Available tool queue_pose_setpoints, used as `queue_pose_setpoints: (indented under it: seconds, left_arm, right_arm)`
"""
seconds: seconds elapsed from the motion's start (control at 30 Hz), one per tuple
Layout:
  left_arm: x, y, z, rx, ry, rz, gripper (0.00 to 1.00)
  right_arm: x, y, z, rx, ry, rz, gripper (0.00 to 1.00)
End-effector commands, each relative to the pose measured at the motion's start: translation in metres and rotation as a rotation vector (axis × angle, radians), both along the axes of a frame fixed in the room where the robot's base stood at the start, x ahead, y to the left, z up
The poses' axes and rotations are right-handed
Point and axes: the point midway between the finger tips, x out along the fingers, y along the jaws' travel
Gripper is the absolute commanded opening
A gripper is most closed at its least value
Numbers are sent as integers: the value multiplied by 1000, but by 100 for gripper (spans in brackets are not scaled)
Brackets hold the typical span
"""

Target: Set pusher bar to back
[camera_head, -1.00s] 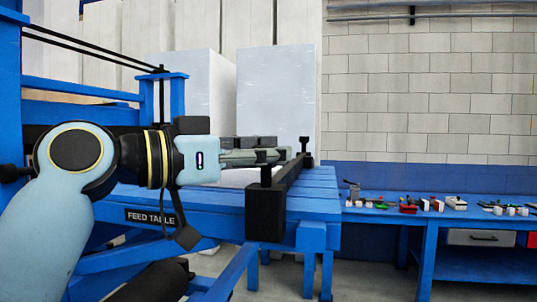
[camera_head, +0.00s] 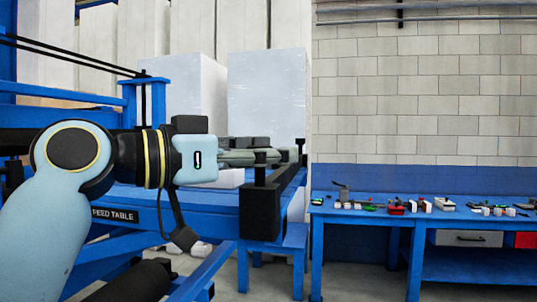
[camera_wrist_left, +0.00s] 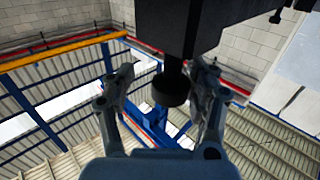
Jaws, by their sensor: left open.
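The pusher bar (camera_head: 262,212) is a black bar across the right end of the blue feed table (camera_head: 180,197), with upright knobbed posts. My left gripper (camera_head: 262,157) reaches in from the left at the near post, its fingers level with the knob. In the left wrist view the black bar (camera_wrist_left: 190,30) fills the top. Its round knob (camera_wrist_left: 170,90) sits between the two spread fingers of my left gripper (camera_wrist_left: 160,78). The gripper is open around the post; whether a finger touches it, I cannot tell. My right gripper is not in view.
A blue workbench (camera_head: 375,214) with small tools and parts stands at the right. Large white blocks (camera_head: 266,92) stand behind the table. Bare floor shows between the table and the workbench.

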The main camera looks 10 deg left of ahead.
Motion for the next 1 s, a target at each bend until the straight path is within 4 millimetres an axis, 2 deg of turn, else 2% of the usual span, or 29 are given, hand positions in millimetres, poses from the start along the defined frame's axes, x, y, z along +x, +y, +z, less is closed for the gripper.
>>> queue_pose_setpoints:
  seconds: [0.13, 0.37, 1.0]
  left_arm:
    - [0, 0, 0, 0, -1, 1, 56]
    - [-6, 8, 0, 4, -3, 5, 56]
    - [-63, 64, -2, 9, 1, 5, 56]
  right_arm:
    - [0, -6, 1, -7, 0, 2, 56]
    - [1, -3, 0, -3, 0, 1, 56]
    - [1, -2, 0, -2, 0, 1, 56]
